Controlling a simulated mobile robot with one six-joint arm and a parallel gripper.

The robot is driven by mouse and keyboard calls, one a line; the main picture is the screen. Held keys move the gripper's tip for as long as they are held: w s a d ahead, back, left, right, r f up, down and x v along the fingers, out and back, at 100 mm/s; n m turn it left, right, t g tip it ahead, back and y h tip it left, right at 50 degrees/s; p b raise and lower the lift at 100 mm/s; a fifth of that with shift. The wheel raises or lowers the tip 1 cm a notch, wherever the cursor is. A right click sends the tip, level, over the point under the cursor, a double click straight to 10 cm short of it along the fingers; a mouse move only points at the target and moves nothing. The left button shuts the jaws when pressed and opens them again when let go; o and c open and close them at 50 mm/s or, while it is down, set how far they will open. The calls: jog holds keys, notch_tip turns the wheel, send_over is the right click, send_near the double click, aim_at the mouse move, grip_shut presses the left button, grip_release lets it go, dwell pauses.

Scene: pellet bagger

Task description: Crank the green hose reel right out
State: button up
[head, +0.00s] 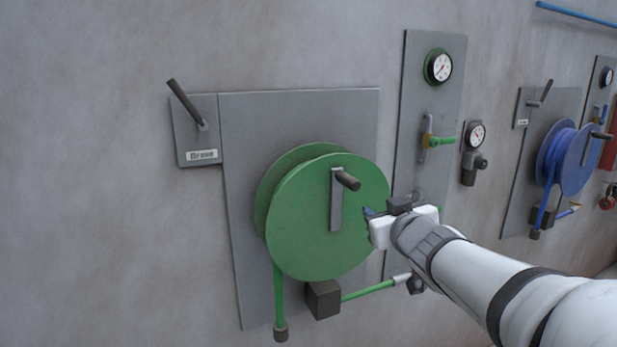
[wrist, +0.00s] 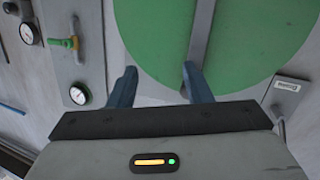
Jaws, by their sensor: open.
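The green hose reel (head: 310,230) is mounted on a grey wall plate. Its crank arm (head: 336,205) points up from the reel's middle, with a dark handle knob (head: 348,180) at the top end. A green hose (head: 279,295) hangs from the reel to a dark end piece. My gripper (head: 369,215) is at the reel's right edge in the head view, to the right of the crank and below the knob. In the wrist view the reel (wrist: 155,40) fills the top middle, with the crank arm (wrist: 203,25) on it. My gripper (wrist: 160,85) is open, its two blue fingers apart and nothing between them.
A lever on a plate labelled "Brake" (head: 202,156) is at the reel's upper left. A panel with a gauge (head: 438,66) and a green-handled valve (head: 438,142) stands to the right. A blue hose reel (head: 575,160) is farther right. The wall at left is bare.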

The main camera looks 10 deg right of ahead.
aim_at(346, 180)
jog(key=a+r+n+y, duration=0.1)
jog(key=y, duration=0.1)
jog(key=w+a+r+n+y, duration=0.1)
jog(key=a+r+n+y, duration=0.1)
jog(key=y, duration=0.1)
jog(key=shift+a+r+t, duration=0.1)
jog(key=shift+r+t, duration=0.05)
jog(key=shift+t, duration=0.25)
jog(key=shift+w+a, duration=0.15)
jog(key=shift+w, duration=0.05)
jog(key=p+x, duration=0.1)
jog(key=x, duration=0.6)
jog(key=shift+w, duration=0.2)
jog(key=shift+c, duration=0.6)
grip_shut()
